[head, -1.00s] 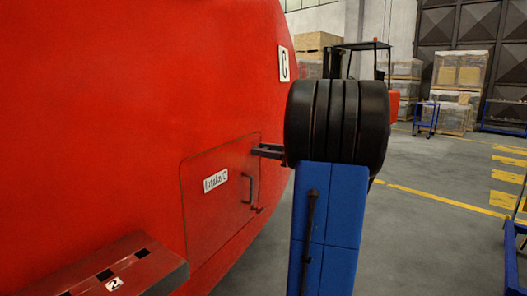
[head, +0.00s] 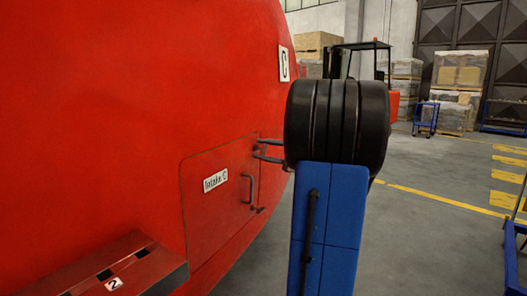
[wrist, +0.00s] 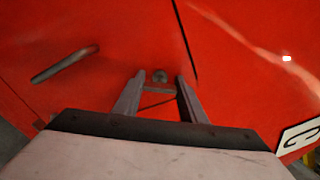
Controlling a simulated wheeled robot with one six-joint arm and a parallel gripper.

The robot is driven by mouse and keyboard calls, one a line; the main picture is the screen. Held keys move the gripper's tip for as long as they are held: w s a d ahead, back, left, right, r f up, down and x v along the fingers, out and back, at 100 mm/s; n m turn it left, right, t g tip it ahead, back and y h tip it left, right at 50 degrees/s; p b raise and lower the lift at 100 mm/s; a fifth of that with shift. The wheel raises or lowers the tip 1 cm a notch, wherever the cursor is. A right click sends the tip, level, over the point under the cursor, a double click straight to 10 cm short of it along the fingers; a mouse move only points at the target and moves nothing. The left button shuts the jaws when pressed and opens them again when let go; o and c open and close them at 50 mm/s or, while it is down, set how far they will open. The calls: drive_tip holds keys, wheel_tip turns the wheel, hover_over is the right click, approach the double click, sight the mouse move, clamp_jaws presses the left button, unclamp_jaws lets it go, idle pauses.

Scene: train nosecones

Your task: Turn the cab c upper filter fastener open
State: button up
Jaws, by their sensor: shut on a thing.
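The Intake C hatch (head: 215,222) is a red panel in the red nosecone, with a white label and a grey bar handle (head: 252,188). In the wrist view the upper fastener (wrist: 159,76) is a small grey knob by the dark panel seam. My gripper (wrist: 159,82) has a finger on each side of it and is shut on it. In the head view my gripper (head: 257,148) reaches the hatch's upper right corner, its two fingers one above the other. The fastener is hidden there.
A lower fastener (head: 261,210) shows at the hatch's lower right. A red step (head: 150,268) marked 2 juts out at lower left. A C plate (head: 284,64) is above the hatch. Grey floor is open on the right; a blue cart (head: 515,250) stands at the right edge.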

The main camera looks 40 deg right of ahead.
drive_tip(key=n, duration=0.5)
drive_tip(key=shift+n, duration=0.7)
drive_tip(key=o, duration=1.1)
drive_tip(key=shift+c, duration=0.2)
drive_tip(key=v, duration=1.7)
drive_tip(key=shift+s, duration=0.2)
